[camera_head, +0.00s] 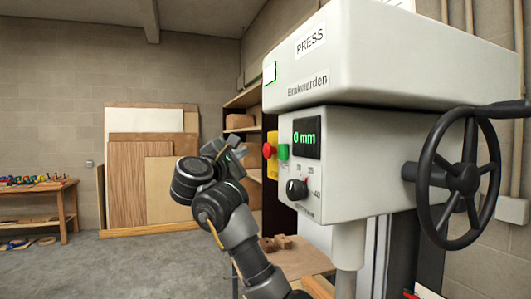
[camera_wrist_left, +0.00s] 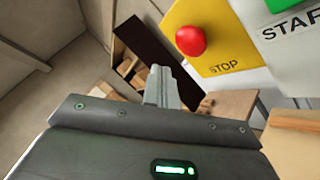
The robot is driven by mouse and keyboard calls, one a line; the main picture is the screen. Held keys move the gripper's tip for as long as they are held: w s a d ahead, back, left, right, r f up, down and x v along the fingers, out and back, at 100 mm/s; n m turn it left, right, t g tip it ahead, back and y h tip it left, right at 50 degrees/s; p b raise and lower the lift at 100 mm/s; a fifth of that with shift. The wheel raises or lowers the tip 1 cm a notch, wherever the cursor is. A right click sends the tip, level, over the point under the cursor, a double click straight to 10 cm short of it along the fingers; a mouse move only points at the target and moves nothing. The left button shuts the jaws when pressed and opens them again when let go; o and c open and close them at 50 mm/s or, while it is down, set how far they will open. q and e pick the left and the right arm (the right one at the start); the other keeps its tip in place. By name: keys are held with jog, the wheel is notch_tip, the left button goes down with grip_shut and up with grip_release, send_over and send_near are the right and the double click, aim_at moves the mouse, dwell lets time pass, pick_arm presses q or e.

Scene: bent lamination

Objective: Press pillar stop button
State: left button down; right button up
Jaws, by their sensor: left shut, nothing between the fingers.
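The red stop button (camera_head: 267,150) sits on a yellow plate (camera_head: 272,163) on the left side of the grey press (camera_head: 350,165). In the left wrist view the red button (camera_wrist_left: 191,40) is domed, on a yellow plate (camera_wrist_left: 225,40) marked STOP. My left gripper (camera_head: 232,143) is shut and empty, a little to the left of the button in the head view. In the left wrist view its closed fingers (camera_wrist_left: 161,85) are below and left of the button, apart from it. My right gripper is not in view.
A green start button (camera_head: 283,151) is right beside the stop plate. A dial (camera_head: 297,188), a display (camera_head: 306,138) and a handwheel (camera_head: 460,178) are on the press. Shelves (camera_head: 243,100) stand behind. Wood boards (camera_head: 140,165) lean on the wall.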

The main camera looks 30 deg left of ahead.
aim_at(263, 149)
pick_arm(q)
jog(key=shift+w+d, duration=0.4)
jog(key=shift+w, duration=0.2)
jog(key=shift+w+d, duration=0.4)
jog(key=shift+w, duration=0.2)
jog(key=shift+w, duration=0.1)
dwell(1.2)
jog(key=shift+w+d+b, duration=0.25)
jog(key=shift+w+b, duration=0.05)
jog(key=shift+w+d, duration=0.3)
jog(key=shift+w, duration=0.15)
dwell(0.8)
jog(key=shift+s+a, duration=0.1)
jog(key=shift+s, duration=0.05)
dwell(0.3)
jog(key=shift+s+a, duration=0.45)
jog(key=shift+s, duration=0.2)
jog(key=shift+s+a+p, duration=0.2)
jog(key=shift+s+a, duration=0.5)
jog(key=shift+s, duration=0.35)
jog(key=shift+s+a+p, duration=0.2)
jog(key=shift+s+a, duration=0.5)
jog(key=shift+s, duration=0.3)
